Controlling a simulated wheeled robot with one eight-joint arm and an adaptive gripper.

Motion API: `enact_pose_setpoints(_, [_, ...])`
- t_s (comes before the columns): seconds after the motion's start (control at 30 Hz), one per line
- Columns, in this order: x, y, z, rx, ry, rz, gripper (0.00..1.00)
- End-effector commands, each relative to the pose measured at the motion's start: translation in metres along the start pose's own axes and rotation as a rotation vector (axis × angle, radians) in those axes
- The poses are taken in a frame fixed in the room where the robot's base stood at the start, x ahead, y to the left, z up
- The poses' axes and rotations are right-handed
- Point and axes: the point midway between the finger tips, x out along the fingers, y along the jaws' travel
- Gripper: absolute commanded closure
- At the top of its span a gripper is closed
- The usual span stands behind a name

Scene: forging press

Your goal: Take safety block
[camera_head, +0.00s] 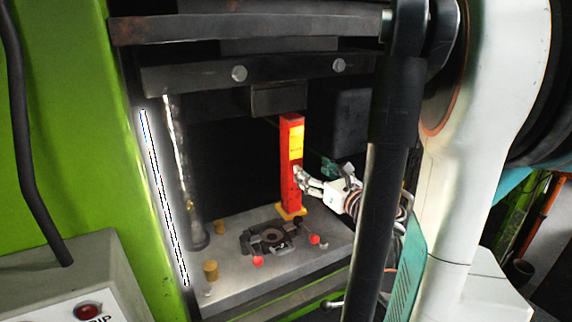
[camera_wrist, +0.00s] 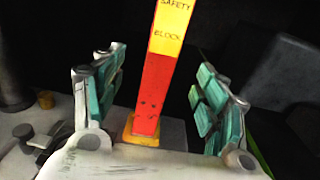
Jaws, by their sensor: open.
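The safety block (camera_head: 291,160) is a tall red post with a yellow label, standing upright on a yellow base on the press bed (camera_head: 229,271), under the upper die. My gripper (camera_head: 304,174) is at its right side, at about mid to lower height. In the wrist view the block (camera_wrist: 155,95) with its "SAFETY BLOCK" label stands between the two teal-padded fingers of my gripper (camera_wrist: 160,95). The fingers are spread, with dark gaps on both sides of the block. The block's top is out of the wrist view.
A dark die fixture (camera_head: 268,237) with red-knobbed handles (camera_head: 258,261) sits on the bed in front of the block. Brass pins (camera_head: 210,270) and a metal column (camera_head: 184,180) stand at left. The green press frame (camera_head: 75,120) borders the opening. A dark box (camera_head: 338,122) is behind at right.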

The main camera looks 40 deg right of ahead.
Motion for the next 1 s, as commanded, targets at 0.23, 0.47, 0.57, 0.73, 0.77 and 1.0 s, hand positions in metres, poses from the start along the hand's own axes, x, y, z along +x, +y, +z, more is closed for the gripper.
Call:
enact_pose_setpoints(0.23, [0.047,0.001,0.001,0.0,0.0,0.005,0.33])
enact_pose_setpoints(0.47, [0.075,0.0,0.0,0.0,0.0,0.001,0.33])
enact_pose_setpoints(0.57, [0.079,0.0,0.001,0.0,0.0,0.001,0.33])
enact_pose_setpoints(0.73, [0.091,-0.002,0.002,0.0,0.0,0.002,0.33])
enact_pose_setpoints(0.77, [0.095,-0.003,0.002,0.0,0.0,0.002,0.33])
enact_pose_setpoints(1.0, [0.127,-0.006,0.004,0.0,0.0,0.002,0.33])
